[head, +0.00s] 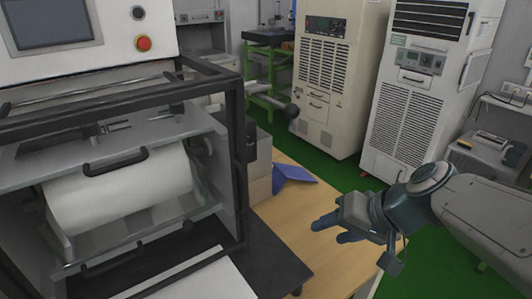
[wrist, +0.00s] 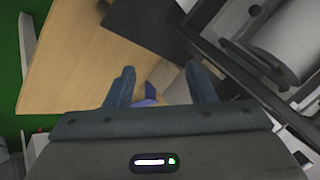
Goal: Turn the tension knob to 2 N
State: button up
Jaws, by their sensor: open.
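A small round black knob (head: 138,12) sits on the white front panel (head: 110,40) of the machine at the left of the head view, above a red button. It may be the tension knob; its setting and any N markings are too small to read. My gripper (head: 333,230) is to the right of the machine, above the wooden table, well apart from the knob and lower than it. In the wrist view my gripper (wrist: 161,80) has its two fingers spread with nothing held between them. The knob does not show in the wrist view.
The machine's dark frame (head: 238,150) and white roll (head: 120,190) stand at left. A blue object (head: 291,175) lies on the table (head: 320,225). Tall white cabinets (head: 415,90) stand behind on green floor.

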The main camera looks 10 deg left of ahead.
aim_at(249, 150)
jog(key=w+a+r+t+y+b, duration=0.2)
jog(key=w+a+r+y, duration=0.1)
jog(key=w+a, duration=0.3)
jog(key=w+a+r+t+y+b, duration=0.1)
jog(key=w+a+r+y+b, duration=0.2)
jog(key=w, duration=0.4)
jog(key=shift+y, duration=0.4)
jog(key=p+x, duration=0.1)
jog(key=x, duration=0.4)
jog(key=p+x, duration=0.1)
jog(key=x, duration=0.3)
jog(key=p+x, duration=0.1)
jog(key=x, duration=0.4)
jog(key=shift+w+a+r, duration=0.2)
jog(key=shift+w+a, duration=0.05)
jog(key=shift+a, duration=0.1)
jog(key=c, duration=1)
